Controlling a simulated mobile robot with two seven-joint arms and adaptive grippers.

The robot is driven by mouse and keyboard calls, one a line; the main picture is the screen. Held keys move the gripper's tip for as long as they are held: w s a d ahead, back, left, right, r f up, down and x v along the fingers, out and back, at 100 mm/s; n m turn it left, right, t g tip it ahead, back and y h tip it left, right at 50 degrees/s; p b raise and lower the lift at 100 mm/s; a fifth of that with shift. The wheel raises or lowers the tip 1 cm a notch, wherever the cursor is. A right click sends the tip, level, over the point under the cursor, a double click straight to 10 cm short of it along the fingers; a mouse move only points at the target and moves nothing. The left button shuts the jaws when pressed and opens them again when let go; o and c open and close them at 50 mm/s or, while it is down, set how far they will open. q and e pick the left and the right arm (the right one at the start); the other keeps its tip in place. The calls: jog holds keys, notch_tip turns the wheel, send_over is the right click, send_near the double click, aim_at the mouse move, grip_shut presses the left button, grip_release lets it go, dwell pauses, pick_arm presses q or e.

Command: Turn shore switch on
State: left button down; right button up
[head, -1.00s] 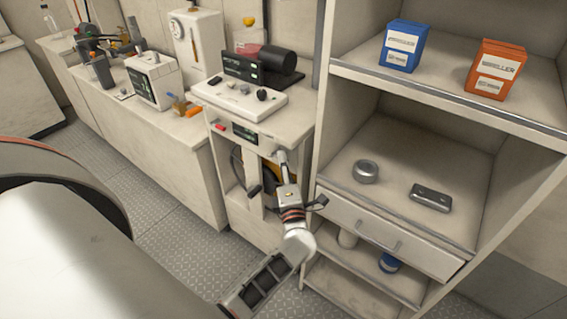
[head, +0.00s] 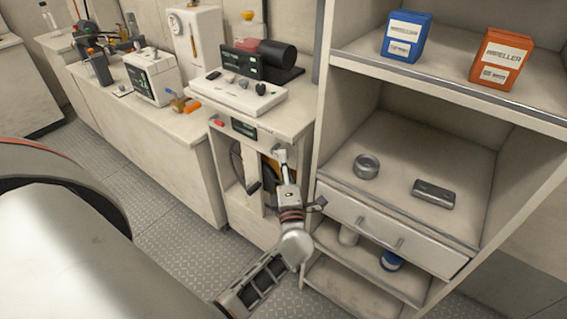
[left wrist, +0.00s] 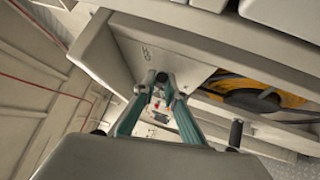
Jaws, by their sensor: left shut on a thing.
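My left gripper (head: 281,158) reaches up to the front of the white cabinet (head: 233,192), just below its top panel. Its two fingers (left wrist: 160,82) close together in the left wrist view against a pale cabinet panel (left wrist: 150,50) with a small dark mark. The gripper is shut on a small part there, which seems to be the shore switch. The fingers cover most of it, so I cannot tell its position. Small red details show between the fingers. My right gripper is not in view.
A shelf unit with a drawer (head: 350,218) stands close on the right of my left gripper. A control box with knobs (head: 240,97) sits on the cabinet top. A yellow coil (left wrist: 265,95) lies inside the open cabinet. Grey floor (head: 165,235) is free at the left.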

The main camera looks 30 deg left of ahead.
pick_arm(q)
jog(key=a+f+m+t+h+b, duration=0.2)
jog(key=m+t+h+b, duration=0.3)
jog(key=m+h, duration=0.5)
jog(key=a+f+m+t+h+b, duration=0.2)
jog(key=m+t+h+b, duration=0.3)
jog(key=m, duration=1.5)
jog(key=a+h+b, duration=0.1)
jog(key=h+b, duration=0.3)
jog(key=h, duration=0.1)
jog(key=shift+w+f+h+b, duration=0.15)
jog(key=shift+w+h+b, duration=0.05)
jog(key=shift+h+b, duration=0.15)
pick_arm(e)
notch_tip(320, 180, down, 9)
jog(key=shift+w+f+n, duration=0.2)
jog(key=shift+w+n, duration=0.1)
pick_arm(q)
jog(key=c, duration=2.1)
grip_release()
